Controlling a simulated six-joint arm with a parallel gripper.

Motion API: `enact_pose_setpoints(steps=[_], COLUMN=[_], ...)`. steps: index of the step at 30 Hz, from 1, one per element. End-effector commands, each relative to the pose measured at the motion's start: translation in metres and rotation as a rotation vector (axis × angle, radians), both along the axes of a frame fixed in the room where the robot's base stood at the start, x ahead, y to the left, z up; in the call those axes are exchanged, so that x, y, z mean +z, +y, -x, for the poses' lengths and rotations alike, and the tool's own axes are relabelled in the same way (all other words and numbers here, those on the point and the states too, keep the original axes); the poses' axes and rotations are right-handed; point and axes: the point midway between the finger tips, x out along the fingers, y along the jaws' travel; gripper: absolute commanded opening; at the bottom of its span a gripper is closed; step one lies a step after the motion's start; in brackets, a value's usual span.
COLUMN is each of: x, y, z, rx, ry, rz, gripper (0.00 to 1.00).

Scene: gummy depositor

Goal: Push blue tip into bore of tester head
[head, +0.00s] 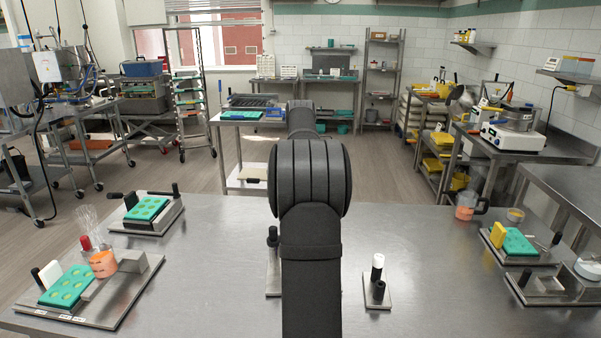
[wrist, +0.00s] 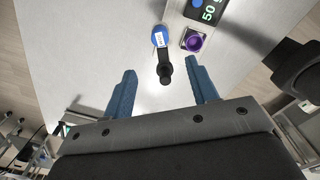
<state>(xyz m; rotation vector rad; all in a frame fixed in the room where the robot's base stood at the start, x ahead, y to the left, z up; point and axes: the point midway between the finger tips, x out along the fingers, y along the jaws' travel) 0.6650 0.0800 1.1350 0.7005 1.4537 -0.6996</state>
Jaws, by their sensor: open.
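In the wrist view, my gripper (wrist: 161,68) is open, with its two blue fingers spread wide. Nothing is held between them. A round blue piece with a white label (wrist: 160,38) lies ahead of the fingertips, and may be the blue tip. A black knobbed part (wrist: 165,72) adjoins it and shows in the gap between the fingers; I cannot tell whether they are joined. A purple item in a pale square holder (wrist: 193,40) is just to the right, beside a device with a green "50" display (wrist: 208,10). I cannot make out the tester head's bore.
In the head view, my arm hides the middle of the steel table (head: 220,280). A small plate with a black and a white-topped post (head: 378,262) stands right of it. Teal mold trays (head: 66,287) stand left, and another (head: 518,242) right.

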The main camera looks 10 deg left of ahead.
Motion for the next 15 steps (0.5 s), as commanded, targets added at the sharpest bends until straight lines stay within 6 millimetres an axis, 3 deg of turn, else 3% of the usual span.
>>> enact_pose_setpoints(steps=[6,15], x=[0.036,0.048], y=[0.000,0.000], z=[-0.001,0.000], rx=[0.000,0.000], ry=[-0.001,0.001], rz=[0.000,0.001], gripper=[0.53,0.53])
